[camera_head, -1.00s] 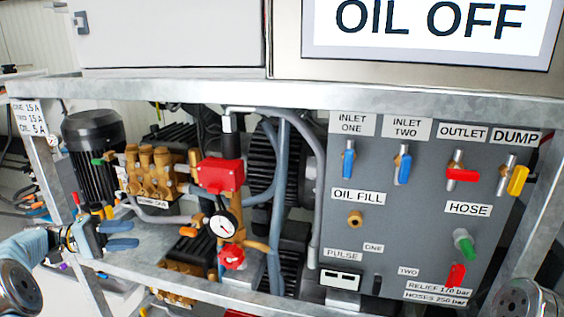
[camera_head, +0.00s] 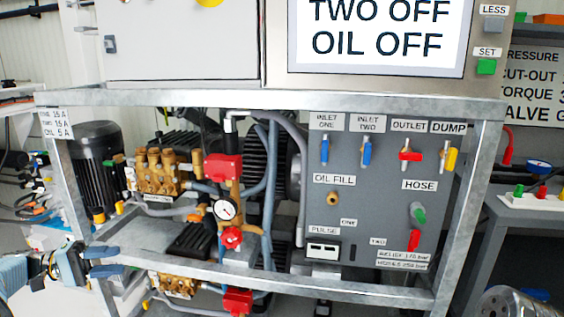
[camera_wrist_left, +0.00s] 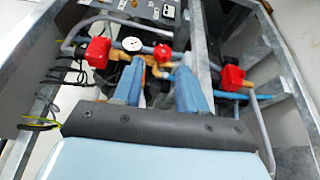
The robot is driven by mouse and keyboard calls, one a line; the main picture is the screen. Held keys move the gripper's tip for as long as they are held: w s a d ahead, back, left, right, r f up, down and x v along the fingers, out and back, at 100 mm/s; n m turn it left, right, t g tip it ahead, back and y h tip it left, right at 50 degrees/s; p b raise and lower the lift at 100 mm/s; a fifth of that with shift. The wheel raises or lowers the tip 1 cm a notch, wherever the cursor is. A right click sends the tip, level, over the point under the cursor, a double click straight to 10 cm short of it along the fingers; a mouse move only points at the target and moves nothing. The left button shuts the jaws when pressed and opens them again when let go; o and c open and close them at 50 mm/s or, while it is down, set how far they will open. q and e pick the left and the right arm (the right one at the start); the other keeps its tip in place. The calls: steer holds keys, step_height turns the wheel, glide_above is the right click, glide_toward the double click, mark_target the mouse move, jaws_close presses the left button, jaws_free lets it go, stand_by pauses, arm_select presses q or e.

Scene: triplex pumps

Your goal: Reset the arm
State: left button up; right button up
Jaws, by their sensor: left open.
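My left gripper (camera_head: 118,261) is at the lower left of the head view, in front of the left leg of the pump frame. Its two blue fingers are apart with nothing between them. In the left wrist view the open fingers (camera_wrist_left: 160,72) point towards the red-capped pipework and the white gauge (camera_wrist_left: 132,44).
The metal pump frame (camera_head: 270,98) spans the view. It holds the valve panel (camera_head: 375,205), a gauge (camera_head: 225,210) and a black motor (camera_head: 97,160). A screen (camera_head: 380,35) reading "OIL OFF" stands above. A side table (camera_head: 515,212) is at the right.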

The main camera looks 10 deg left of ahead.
arm_select(q)
steer(key=w+d+f+n+g+y, duration=0.1)
steer(key=d+f+n+g+y, duration=0.15)
steer(key=d+f, duration=0.75)
steer(key=w+d+f+n+g+y, duration=0.1)
steer(key=d+f+n+y, duration=0.15)
steer(key=d+f, duration=0.85)
steer(key=s+d+f+m+g+y+p, duration=0.1)
steer(key=s+d+f+m+g+y, duration=0.15)
steer(key=s+f, duration=0.5)
steer(key=s+d+f+m+g+y+p, duration=0.1)
steer(key=s+d+f+y, duration=0.25)
steer(key=f, duration=0.65)
steer(key=s+d+m+t+y, duration=0.1)
steer(key=s+d+m, duration=0.3)
steer(key=s+d, duration=0.3)
steer(key=shift+s+d+f+t+y, duration=0.2)
steer(key=shift+s+f+t+y, duration=0.2)
steer(key=shift+s, duration=0.75)
